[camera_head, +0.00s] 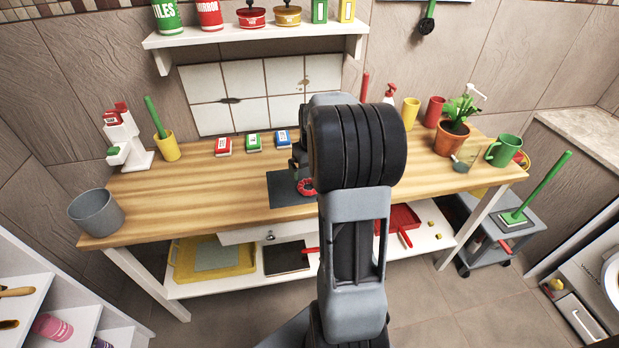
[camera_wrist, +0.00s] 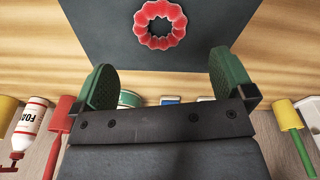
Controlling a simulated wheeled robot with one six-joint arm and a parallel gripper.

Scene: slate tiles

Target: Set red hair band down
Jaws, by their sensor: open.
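The red hair band (camera_head: 309,193) is a scalloped ring lying on a dark slate-coloured mat (camera_head: 282,190) on the wooden table. In the wrist view the whole red hair band (camera_wrist: 176,18) shows flat on the mat (camera_wrist: 225,30), with nothing touching it. My gripper (camera_wrist: 165,78) is open and empty, its two green-padded fingers spread apart, and the band lies beyond the fingertips. In the head view my arm hides most of the gripper and the right part of the mat.
Red, green and blue boxes (camera_head: 254,141) stand behind the mat. A grey bucket (camera_head: 97,212) is at the left front, a yellow cup (camera_head: 167,149) at the back left. A potted plant (camera_head: 452,138) and a green mug (camera_head: 503,151) are at the right.

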